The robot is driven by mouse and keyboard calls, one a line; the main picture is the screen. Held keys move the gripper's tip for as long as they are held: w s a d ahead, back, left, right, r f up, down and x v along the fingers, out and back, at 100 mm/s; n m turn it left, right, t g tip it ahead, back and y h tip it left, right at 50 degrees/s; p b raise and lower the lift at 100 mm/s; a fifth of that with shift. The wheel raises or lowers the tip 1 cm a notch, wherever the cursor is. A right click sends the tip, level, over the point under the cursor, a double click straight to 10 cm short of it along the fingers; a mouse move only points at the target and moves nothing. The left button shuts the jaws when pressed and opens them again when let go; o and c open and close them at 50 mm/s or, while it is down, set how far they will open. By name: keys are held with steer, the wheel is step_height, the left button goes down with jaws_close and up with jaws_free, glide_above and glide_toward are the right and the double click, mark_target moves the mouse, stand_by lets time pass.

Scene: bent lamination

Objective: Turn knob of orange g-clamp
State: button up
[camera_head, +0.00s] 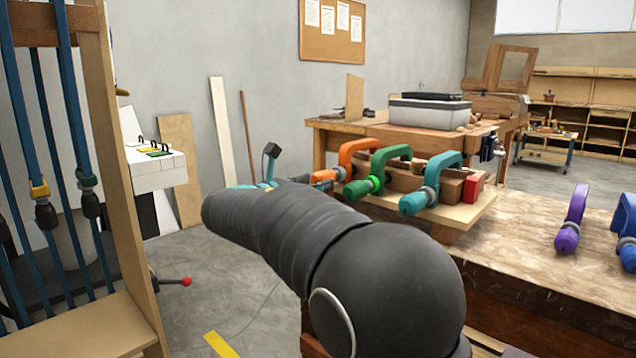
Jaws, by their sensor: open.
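The orange g-clamp (357,151) stands at the left end of a row of clamps on a wooden workpiece (405,178). Its orange knob (325,176) points left, toward my arm. My gripper (301,178) is mostly hidden behind my dark arm; only a small dark part shows, just left of the knob. It looks open and close to the knob, but I cannot tell whether they touch.
A green clamp (391,155) and a teal clamp (442,168) stand right of the orange one. A wooden rack (122,170) with long bar clamps stands at left. Floor between is mostly clear.

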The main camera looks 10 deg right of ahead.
steer(key=shift+w+d, duration=0.35)
steer(key=shift+d, duration=0.15)
